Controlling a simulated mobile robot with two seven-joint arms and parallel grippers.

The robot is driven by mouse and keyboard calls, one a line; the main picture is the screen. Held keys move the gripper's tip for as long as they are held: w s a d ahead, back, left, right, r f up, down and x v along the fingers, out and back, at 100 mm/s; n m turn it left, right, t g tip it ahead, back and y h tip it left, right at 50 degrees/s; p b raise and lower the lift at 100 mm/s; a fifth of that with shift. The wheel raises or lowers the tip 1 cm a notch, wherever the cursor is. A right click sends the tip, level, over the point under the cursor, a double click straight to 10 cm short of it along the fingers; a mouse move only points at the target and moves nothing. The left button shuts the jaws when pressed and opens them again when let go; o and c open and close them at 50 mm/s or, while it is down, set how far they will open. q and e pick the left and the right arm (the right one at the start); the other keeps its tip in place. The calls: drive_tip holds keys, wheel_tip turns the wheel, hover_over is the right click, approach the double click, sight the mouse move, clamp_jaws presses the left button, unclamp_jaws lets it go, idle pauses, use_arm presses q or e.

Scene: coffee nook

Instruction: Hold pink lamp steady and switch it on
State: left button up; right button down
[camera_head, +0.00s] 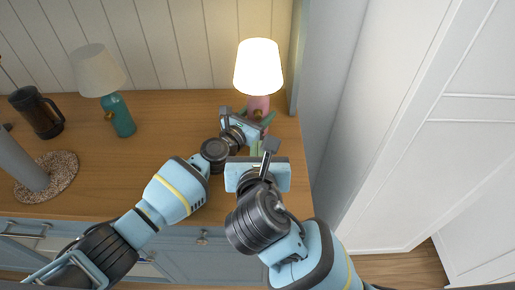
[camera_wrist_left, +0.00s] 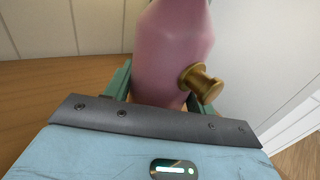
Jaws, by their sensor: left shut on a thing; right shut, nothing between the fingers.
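The pink lamp (camera_head: 259,103) stands upright at the back right of the wooden counter, and its shade (camera_head: 258,67) glows bright. My left gripper (camera_head: 256,116) is shut on the lamp's pink base, one green finger on each side. The left wrist view shows the base (camera_wrist_left: 170,45) close up, with a brass knob (camera_wrist_left: 203,83) on its right side. My right gripper (camera_head: 256,147) is shut and empty, in front of the lamp and below my left gripper in the head view. The lamp's foot is hidden behind the grippers.
A teal lamp (camera_head: 119,115) with an unlit shade stands at the left on the counter (camera_head: 165,125). A dark French press (camera_head: 39,112) and a round woven mat (camera_head: 62,172) are further left. A pale wall panel (camera_head: 335,90) rises close to the right of the pink lamp.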

use_arm(q)
drive_tip(key=o, duration=1.5)
drive_tip(key=shift+c, duration=0.2)
drive_tip(key=shift+a, duration=0.15)
drive_tip(key=shift+s+a+r, duration=0.2)
drive_tip(key=shift+s+a, duration=0.1)
drive_tip(key=shift+s, duration=0.15)
drive_tip(key=v, duration=1)
drive_tip(key=shift+s+a+f, duration=0.15)
drive_tip(key=shift+s+f, duration=0.05)
drive_tip(key=shift+s, duration=0.2)
drive_tip(key=shift+s+f, duration=0.1)
